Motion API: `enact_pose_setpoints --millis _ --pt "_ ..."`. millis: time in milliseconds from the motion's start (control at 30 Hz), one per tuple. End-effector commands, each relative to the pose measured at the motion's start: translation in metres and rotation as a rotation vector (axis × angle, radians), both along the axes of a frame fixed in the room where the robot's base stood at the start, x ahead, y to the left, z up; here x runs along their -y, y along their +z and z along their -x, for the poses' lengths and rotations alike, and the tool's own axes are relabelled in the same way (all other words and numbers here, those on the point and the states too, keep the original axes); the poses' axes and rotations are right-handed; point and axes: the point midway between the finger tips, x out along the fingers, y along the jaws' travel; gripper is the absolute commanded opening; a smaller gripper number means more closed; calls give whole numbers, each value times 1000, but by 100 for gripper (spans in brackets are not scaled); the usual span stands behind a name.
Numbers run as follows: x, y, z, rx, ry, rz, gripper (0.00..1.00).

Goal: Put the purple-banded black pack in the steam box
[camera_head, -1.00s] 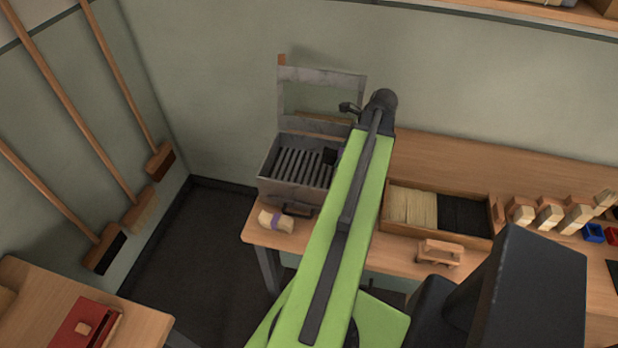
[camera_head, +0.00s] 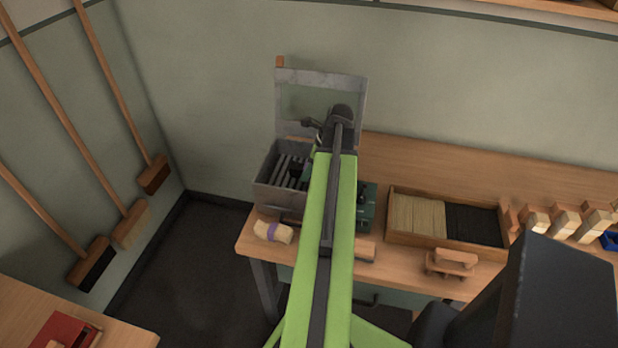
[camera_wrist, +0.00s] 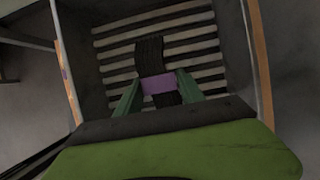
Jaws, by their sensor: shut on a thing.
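The purple-banded black pack (camera_wrist: 150,52) is between the two green fingers of my gripper (camera_wrist: 159,86) in the wrist view, which are shut on it at the purple band. The steam box (camera_head: 262,172) is an open grey metal box with dark slats and a raised lid frame at the left end of the bench. In the wrist view the steam box (camera_wrist: 88,75) surrounds the pack in the picture, with the slats behind it. I cannot tell whether the pack touches the slats. In the head view my arm hides most of the gripper.
A cream pack with a purple band (camera_head: 273,231) lies on the bench in front of the box. A dark green device (camera_head: 366,205) stands right of the box, partly behind my arm. A wooden tray (camera_head: 393,232) holds cream and black bristles. Wooden blocks stand further right.

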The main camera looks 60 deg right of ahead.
Motion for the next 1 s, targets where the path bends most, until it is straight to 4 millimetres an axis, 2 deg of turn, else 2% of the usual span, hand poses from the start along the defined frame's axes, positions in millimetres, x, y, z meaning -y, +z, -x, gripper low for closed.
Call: enact_pose_setpoints --millis 33,67,300,467,500,600,633,1000 --pt "0 -19 0 0 0 0 2" --pt "0 -22 0 0 0 0 2" --pt "0 -18 1 0 0 0 2" --pt "0 -24 1 0 0 0 2" --pt "0 -22 1 0 -1 0 50" --pt "0 -21 1 0 -1 0 63" --pt "0 -21 1 0 -1 0 67" --pt "1 -18 1 0 -1 0 67"
